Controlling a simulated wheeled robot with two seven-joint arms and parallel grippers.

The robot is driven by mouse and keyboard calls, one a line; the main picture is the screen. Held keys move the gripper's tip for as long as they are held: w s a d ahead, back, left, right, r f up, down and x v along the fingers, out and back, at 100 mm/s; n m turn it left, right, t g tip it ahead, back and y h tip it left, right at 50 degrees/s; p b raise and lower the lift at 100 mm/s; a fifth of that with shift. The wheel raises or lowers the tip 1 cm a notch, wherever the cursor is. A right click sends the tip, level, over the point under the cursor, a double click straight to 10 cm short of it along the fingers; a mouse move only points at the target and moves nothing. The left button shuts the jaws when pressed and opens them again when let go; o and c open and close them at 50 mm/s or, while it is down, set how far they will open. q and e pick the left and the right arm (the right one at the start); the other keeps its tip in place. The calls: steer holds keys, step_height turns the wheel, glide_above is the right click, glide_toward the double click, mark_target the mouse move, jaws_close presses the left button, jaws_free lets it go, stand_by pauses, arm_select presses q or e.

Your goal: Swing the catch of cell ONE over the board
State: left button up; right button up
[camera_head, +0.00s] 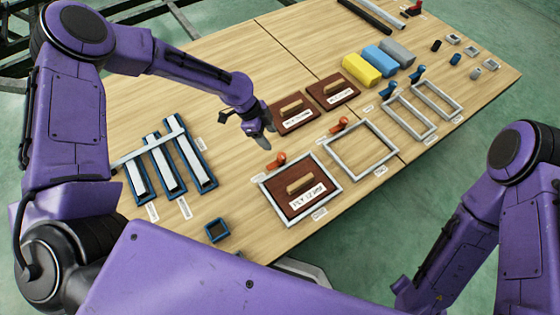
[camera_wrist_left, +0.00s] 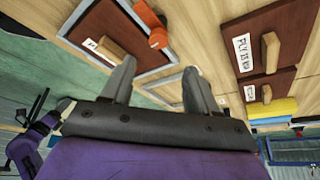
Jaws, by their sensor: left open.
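A brown board (camera_head: 300,188) with a wooden handle and a PLY 12 MM label lies in the near grey-framed cell (camera_head: 335,187). Its orange catch (camera_head: 276,160) stands at the far left side of that frame and appears clear of the board. My left gripper (camera_head: 264,140) is open and empty, above the table just beyond the catch. In the left wrist view the catch (camera_wrist_left: 150,24) shows ahead of the open fingers (camera_wrist_left: 160,66), with the board (camera_wrist_left: 95,28) to its left. No finger visibly touches the catch. My right gripper is out of view.
An empty grey frame (camera_head: 329,150) with another orange catch (camera_head: 339,124) stands beside the first. Two more brown boards (camera_head: 310,116) lie behind. Blue-trimmed trays (camera_head: 205,183) with a crossbar are left, and a small blue square holder (camera_head: 217,239) is near the front edge.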

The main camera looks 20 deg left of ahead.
mark_target(282, 155)
arm_select(q)
steer(key=b+x, duration=0.1)
steer(key=x, duration=0.9)
steer(key=shift+s, duration=0.1)
steer(key=shift+c, duration=0.2)
steer(key=c, duration=1)
